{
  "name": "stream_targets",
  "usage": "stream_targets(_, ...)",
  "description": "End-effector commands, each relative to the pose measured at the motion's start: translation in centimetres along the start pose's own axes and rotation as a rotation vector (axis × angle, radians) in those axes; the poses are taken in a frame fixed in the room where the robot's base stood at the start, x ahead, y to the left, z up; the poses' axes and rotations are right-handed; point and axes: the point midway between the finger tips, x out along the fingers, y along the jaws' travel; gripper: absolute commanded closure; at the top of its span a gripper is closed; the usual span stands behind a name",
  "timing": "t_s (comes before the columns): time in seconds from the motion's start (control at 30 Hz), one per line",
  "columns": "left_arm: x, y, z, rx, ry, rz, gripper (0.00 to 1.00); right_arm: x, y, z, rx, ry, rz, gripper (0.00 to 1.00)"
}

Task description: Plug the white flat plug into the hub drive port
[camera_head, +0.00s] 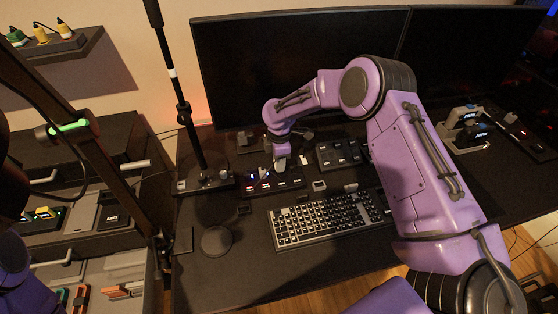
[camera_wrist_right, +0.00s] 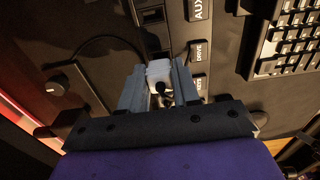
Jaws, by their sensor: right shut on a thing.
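My right gripper (camera_wrist_right: 158,84) is shut on the white flat plug (camera_wrist_right: 160,70), with one finger on each side of it and a dark cable behind it. In the head view my right gripper (camera_head: 282,161) is above the dark hub (camera_head: 288,181) on the desk. In the wrist view the hub (camera_wrist_right: 172,14) carries AUX and DRIVE labels; the plug is beside the DRIVE label (camera_wrist_right: 199,52). The plug and gripper hide the drive port, so I cannot tell whether the plug is in it. My left gripper is not in view.
A keyboard (camera_head: 330,218) lies in front of the hub, with a round dark puck (camera_head: 216,240) to its left. Another dark panel (camera_head: 340,153) is to the right of the hub. A black pole (camera_head: 181,100) stands to its left, and monitors (camera_head: 290,60) stand behind.

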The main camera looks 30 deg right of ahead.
Motion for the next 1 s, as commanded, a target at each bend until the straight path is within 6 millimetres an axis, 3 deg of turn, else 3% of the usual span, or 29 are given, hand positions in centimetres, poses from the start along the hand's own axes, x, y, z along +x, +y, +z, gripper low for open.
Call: stream_targets(1.0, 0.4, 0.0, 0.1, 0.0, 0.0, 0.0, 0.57, 1.2, 0.0, 0.0, 0.0, 0.0, 0.0, 0.98)
